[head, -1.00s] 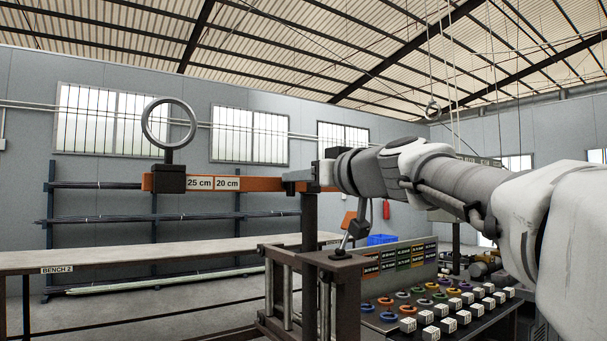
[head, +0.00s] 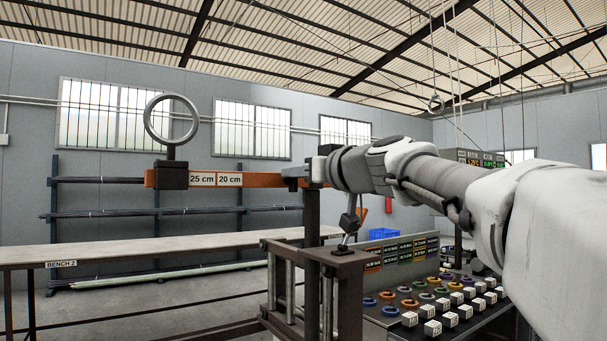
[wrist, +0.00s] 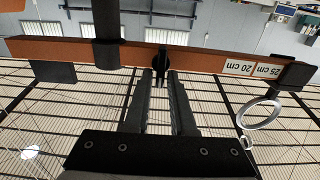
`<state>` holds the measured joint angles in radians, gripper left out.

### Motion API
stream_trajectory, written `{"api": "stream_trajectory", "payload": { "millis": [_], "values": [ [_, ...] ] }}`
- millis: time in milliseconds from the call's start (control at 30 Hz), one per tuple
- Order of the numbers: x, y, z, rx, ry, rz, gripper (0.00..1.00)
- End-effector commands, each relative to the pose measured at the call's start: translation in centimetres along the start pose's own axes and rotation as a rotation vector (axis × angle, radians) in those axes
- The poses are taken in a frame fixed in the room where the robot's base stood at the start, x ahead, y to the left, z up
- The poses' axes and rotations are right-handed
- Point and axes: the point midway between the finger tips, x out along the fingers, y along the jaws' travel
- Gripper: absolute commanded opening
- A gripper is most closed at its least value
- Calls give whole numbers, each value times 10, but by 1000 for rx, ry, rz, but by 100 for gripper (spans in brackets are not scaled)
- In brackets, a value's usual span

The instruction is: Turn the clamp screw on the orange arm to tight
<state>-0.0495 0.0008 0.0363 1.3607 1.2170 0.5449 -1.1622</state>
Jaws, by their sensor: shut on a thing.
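The orange arm (head: 265,180) runs level across a dark post (head: 312,215), with labels "25 cm" and "20 cm" on it. A dark block with a grey ring (head: 171,119) stands at its left end. In the wrist view, which is upside down, the orange arm (wrist: 205,62) crosses near the top. The small black clamp screw (wrist: 161,58) sits on the arm's side. My gripper (wrist: 162,76) is shut on this screw, its two fingers on either side. In the head view my gripper (head: 322,172) is at the post, its fingertips and the screw hidden or too small to tell.
A bench (head: 150,254) stands behind at left, with a rack of rods (head: 105,216) at the wall. A console with coloured rings and white labelled blocks (head: 450,320) lies below my arm at right. A dark frame (head: 340,262) stands below the post.

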Motion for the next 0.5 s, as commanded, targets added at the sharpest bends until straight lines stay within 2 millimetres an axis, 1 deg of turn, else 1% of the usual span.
{"api": "stream_trajectory", "payload": {
  "millis": [500],
  "values": [
    [1,1,4,45,-6,-2,0]
  ]
}}
